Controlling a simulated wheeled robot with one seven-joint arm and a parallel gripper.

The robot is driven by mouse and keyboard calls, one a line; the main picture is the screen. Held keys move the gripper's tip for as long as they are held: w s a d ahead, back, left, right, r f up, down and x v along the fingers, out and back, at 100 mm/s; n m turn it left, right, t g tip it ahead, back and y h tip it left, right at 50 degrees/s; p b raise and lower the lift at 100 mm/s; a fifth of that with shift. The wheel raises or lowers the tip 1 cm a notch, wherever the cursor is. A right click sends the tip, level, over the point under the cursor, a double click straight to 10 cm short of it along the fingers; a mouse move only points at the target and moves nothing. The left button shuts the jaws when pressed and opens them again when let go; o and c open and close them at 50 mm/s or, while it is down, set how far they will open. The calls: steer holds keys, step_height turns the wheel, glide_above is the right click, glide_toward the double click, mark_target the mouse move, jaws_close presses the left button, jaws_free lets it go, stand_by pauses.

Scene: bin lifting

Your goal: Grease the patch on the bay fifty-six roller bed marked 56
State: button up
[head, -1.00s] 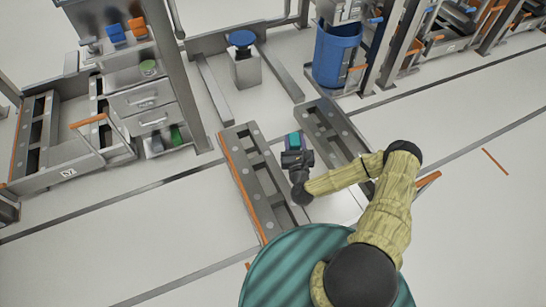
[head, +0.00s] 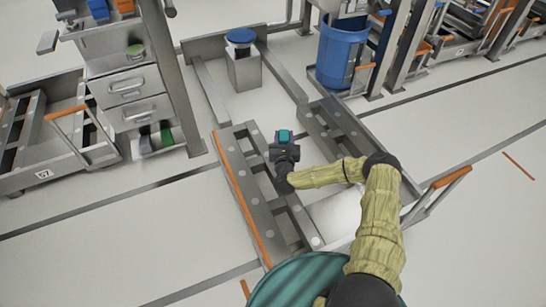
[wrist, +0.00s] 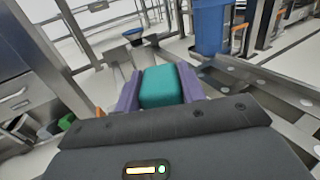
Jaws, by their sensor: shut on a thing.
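My gripper (head: 284,140) is shut on a teal block (head: 285,134), with a purple finger on either side of it. The teal block (wrist: 160,86) fills the gap between the fingers in the wrist view. In the head view the gripper hangs over or beside the inner edge of the left rail (head: 238,162) of a grey roller bed; contact cannot be told. The right rail (head: 345,142) lies across a gap. No number 56 is readable on this bed, and I cannot make out a grease patch.
A neighbouring bed (head: 72,165) at left carries a 57 label. A drawer cabinet (head: 130,95) stands beside it. A blue-topped grey pedestal (head: 243,70) stands behind the rails, and a blue bin (head: 341,55) at upper right. An orange-ended handle (head: 452,177) sticks out at right.

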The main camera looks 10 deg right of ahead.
steer(key=w+a+f+h+b, duration=0.1)
steer(key=w+f+b, duration=0.4)
steer(key=f+b, duration=0.4)
steer(key=w+a+f+m+h+b, duration=0.1)
steer(key=w+f+b, duration=0.5)
steer(key=b, duration=0.8)
step_height(320, 180, down, 4)
steer(key=shift+a+r+b, duration=0.1)
steer(key=shift+a+b, duration=0.25)
steer(key=shift+a, duration=0.2)
steer(key=shift+w, duration=0.1)
